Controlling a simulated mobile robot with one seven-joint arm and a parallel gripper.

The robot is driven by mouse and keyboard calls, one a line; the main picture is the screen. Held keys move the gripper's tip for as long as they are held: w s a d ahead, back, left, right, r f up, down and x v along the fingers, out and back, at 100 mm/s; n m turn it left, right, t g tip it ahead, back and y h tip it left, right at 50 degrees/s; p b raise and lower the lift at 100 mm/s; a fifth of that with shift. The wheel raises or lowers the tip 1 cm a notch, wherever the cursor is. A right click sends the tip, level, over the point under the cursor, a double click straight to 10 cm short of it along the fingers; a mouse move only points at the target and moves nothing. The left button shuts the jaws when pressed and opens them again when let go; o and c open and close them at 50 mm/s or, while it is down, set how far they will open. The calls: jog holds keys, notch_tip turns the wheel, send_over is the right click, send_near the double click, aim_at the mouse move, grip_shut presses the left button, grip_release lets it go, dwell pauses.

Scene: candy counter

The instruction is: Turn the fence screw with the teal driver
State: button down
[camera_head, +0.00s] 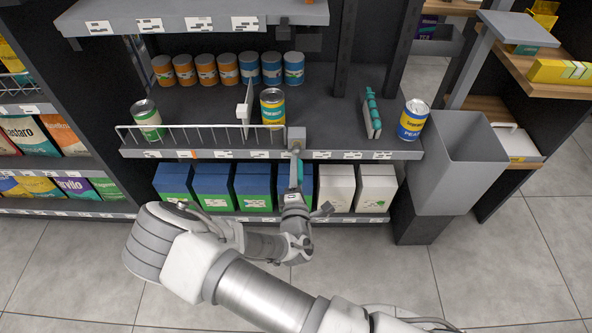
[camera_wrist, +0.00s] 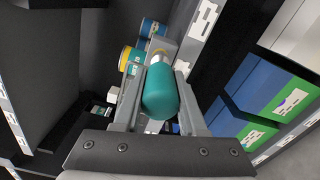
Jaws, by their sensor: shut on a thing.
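The teal driver (camera_wrist: 160,92) is between the two fingers of my gripper (camera_wrist: 157,88) in the wrist view, its rounded handle end facing the camera. In the head view my gripper (camera_head: 296,185) is at the shelf's front edge, shut on the driver, with a little of the teal handle (camera_head: 300,171) showing. The driver points up toward a grey block (camera_head: 296,133) at the right end of the wire fence (camera_head: 200,134). The block also shows beyond the driver in the wrist view (camera_wrist: 164,47). The screw is hidden, so contact with the tip cannot be told.
On the shelf (camera_head: 330,128) stand a green can (camera_head: 147,118), a yellow-teal can (camera_head: 272,108), a white divider (camera_head: 246,107), a teal-edged divider (camera_head: 371,112) and a blue-yellow can (camera_head: 413,120). Boxes (camera_head: 254,186) fill the shelf below. A grey bin (camera_head: 455,165) stands right.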

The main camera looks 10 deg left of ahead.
jog(key=n+b, duration=0.1)
jog(key=n, duration=0.2)
jog(key=shift+a+f, duration=0.1)
jog(key=shift+f, duration=0.05)
jog(key=n, duration=0.2)
jog(key=shift+n+b, duration=0.3)
jog(key=n, duration=0.3)
jog(key=shift+n, duration=1.4)
